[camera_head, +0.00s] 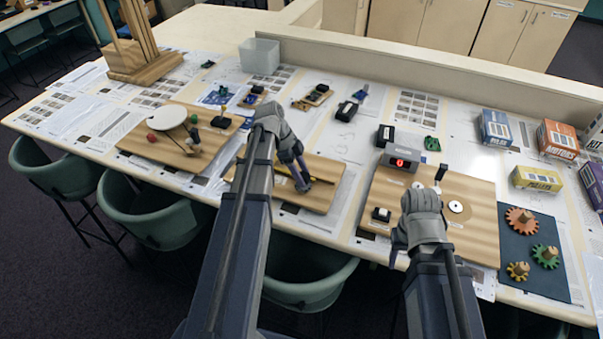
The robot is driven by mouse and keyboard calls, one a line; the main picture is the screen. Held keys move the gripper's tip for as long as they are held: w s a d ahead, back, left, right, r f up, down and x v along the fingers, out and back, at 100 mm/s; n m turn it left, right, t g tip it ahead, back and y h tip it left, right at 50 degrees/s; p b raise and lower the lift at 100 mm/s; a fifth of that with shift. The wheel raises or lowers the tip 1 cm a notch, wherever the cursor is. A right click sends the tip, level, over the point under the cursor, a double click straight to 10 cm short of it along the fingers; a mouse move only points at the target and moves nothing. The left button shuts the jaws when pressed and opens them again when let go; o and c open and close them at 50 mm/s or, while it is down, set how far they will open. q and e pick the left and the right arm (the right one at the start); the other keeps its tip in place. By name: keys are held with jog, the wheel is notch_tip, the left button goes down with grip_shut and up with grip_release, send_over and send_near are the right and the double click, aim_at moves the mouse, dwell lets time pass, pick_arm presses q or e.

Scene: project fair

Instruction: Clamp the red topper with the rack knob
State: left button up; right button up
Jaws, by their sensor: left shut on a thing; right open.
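My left gripper (303,186) points down at the middle wooden board (322,196). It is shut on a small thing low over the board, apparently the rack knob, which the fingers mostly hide. A yellow strip shows beside the fingers. I cannot make out a red topper on this board; my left arm and hand cover part of it.
The right board carries a box with a red display (404,160) and white discs. Gears (545,257) lie on a dark mat at right, with small boxes (495,128) behind. The left board holds a white disc (166,118) and a red ball (152,138). Chairs line the front edge.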

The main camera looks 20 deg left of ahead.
pick_arm(q)
grip_shut()
jog(key=n, duration=0.1)
jog(key=n+t, duration=0.1)
jog(key=n, duration=0.3)
jog(key=shift+s+d+t+y, duration=0.1)
jog(key=shift+s+t+y, duration=0.2)
jog(key=shift+y, duration=0.1)
jog(key=n+y, duration=0.1)
jog(key=n, duration=0.2)
jog(key=n+t+y, duration=0.1)
jog(key=n, duration=0.2)
jog(key=shift+d+t, duration=0.15)
jog(key=shift+t, duration=0.15)
jog(key=n+y, duration=0.1)
jog(key=n, duration=0.2)
jog(key=n+y, duration=0.1)
jog(key=n, duration=0.2)
jog(key=shift+w+d+n, duration=0.1)
jog(key=shift+d+n, duration=0.1)
jog(key=shift+n, duration=0.1)
jog(key=n+y, duration=0.2)
jog(key=n, duration=0.2)
jog(key=shift+d+n+g+y, duration=0.1)
jog(key=shift+n+g+y, duration=0.35)
jog(key=shift+n, duration=1.05)
